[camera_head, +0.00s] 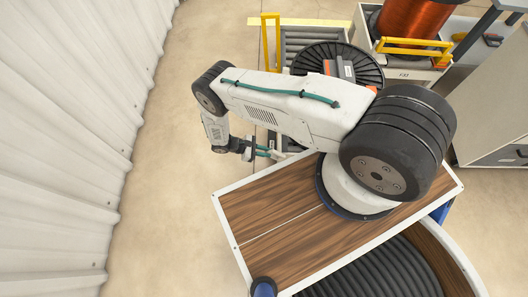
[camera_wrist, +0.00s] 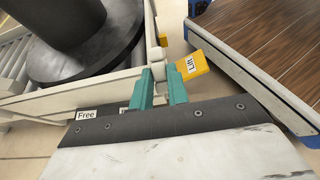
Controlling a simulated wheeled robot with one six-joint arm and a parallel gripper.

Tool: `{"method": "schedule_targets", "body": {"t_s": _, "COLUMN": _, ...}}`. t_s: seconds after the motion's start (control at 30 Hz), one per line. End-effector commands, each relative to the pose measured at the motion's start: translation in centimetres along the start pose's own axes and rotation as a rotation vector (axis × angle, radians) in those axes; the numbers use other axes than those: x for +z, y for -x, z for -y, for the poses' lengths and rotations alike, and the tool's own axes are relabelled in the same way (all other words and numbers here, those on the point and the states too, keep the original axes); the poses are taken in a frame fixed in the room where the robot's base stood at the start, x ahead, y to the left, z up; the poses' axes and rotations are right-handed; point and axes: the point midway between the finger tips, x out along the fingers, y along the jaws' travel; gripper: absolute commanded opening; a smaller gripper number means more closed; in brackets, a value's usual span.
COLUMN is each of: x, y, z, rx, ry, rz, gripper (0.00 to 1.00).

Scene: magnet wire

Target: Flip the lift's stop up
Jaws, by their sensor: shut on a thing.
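My gripper (camera_wrist: 161,86) has two teal fingers closed on a small pale part (camera_wrist: 157,56) at the corner of the pale lift frame (camera_wrist: 112,86); this part looks like the lift's stop, mostly hidden between the fingers. A yellow tab (camera_wrist: 192,66) with a white label stands tilted just right of the fingers; its print is turned and hard to read. A "Free" label (camera_wrist: 87,115) shows beside the wrist plate. In the head view my gripper (camera_head: 266,153) is low beside the frame, and its hold is too small to see.
A black spool (camera_head: 338,60) sits on the roller lift behind my arm. A yellow rail (camera_head: 271,40) stands at its left. A copper wire coil (camera_head: 408,17) is at the back right. Open floor (camera_head: 160,170) lies left, bounded by a corrugated wall (camera_head: 60,130).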

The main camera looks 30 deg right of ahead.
Motion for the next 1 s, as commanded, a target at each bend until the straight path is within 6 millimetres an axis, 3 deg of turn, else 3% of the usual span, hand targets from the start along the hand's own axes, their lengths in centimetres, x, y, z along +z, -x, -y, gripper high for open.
{"method": "schedule_targets", "body": {"t_s": 0.07, "x": 0.0, "y": 0.0, "z": -0.1, "rx": 0.002, "ry": 0.000, "rz": 0.001, "gripper": 0.00}}
{"method": "schedule_targets", "body": {"t_s": 0.1, "x": 0.0, "y": 0.0, "z": -0.1, "rx": 0.002, "ry": 0.000, "rz": 0.000, "gripper": 0.22}}
{"method": "schedule_targets", "body": {"t_s": 0.17, "x": 0.0, "y": 0.0, "z": -0.1, "rx": 0.002, "ry": 0.000, "rz": 0.000, "gripper": 0.38}}
{"method": "schedule_targets", "body": {"t_s": 0.53, "x": -0.1, "y": 0.7, "z": -0.1, "rx": 0.002, "ry": -0.001, "rz": -0.003, "gripper": 0.38}}
{"method": "schedule_targets", "body": {"t_s": 1.0, "x": 0.0, "y": 7.4, "z": -0.1, "rx": 0.002, "ry": -0.001, "rz": -0.002, "gripper": 0.38}}
